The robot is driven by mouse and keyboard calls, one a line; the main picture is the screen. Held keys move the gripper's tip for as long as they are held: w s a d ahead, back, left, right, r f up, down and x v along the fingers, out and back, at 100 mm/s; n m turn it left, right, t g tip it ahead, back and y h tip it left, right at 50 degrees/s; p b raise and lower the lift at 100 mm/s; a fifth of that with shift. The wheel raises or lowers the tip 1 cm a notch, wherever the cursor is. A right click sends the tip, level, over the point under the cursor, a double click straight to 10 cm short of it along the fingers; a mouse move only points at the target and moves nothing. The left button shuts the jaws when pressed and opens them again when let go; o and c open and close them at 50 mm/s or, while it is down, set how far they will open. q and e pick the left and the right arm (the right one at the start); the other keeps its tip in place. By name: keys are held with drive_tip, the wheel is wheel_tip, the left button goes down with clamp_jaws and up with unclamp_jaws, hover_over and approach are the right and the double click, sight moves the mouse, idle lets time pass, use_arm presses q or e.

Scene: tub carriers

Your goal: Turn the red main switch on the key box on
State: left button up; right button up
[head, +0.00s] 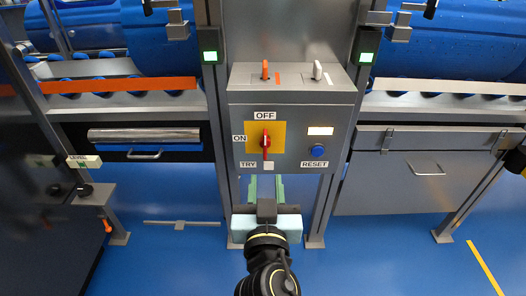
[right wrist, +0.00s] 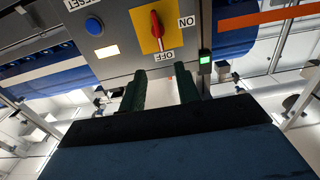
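The grey key box (head: 240,172) is in the middle of the head view. Its red main switch (head: 266,143) sits on a yellow plate (head: 250,131), with OFF above, ON at left and TRY below left. The handle stands upright, in line with OFF. The red switch (right wrist: 157,26) also shows upside down in the right wrist view. My right gripper (head: 266,187) is below the box front, with its green fingers pointing toward it. In the right wrist view its two fingers (right wrist: 161,88) are apart, empty and clear of the switch. My left gripper is not in view.
A blue RESET button (head: 318,151) and a lit white lamp (head: 320,131) are right of the switch. A red lever (head: 265,69) and a white lever (head: 317,70) stand on the box top. Posts with green lights (head: 210,57) flank it. Blue floor lies in front.

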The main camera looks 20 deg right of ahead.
approach(265, 142)
drive_tip(key=w, duration=0.2)
drive_tip(key=x, duration=0.5)
drive_tip(key=shift+w+d, duration=0.25)
drive_tip(key=shift+d, duration=0.15)
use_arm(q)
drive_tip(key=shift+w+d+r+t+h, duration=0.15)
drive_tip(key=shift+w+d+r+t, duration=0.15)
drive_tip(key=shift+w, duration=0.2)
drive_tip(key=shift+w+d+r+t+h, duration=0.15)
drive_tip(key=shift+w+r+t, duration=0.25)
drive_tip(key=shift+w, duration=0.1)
use_arm(e)
drive_tip(key=shift+w+d, duration=0.15)
drive_tip(key=shift+w, duration=0.45)
drive_tip(key=shift+c, duration=0.4)
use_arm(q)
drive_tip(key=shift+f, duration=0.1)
use_arm(e)
clamp_jaws()
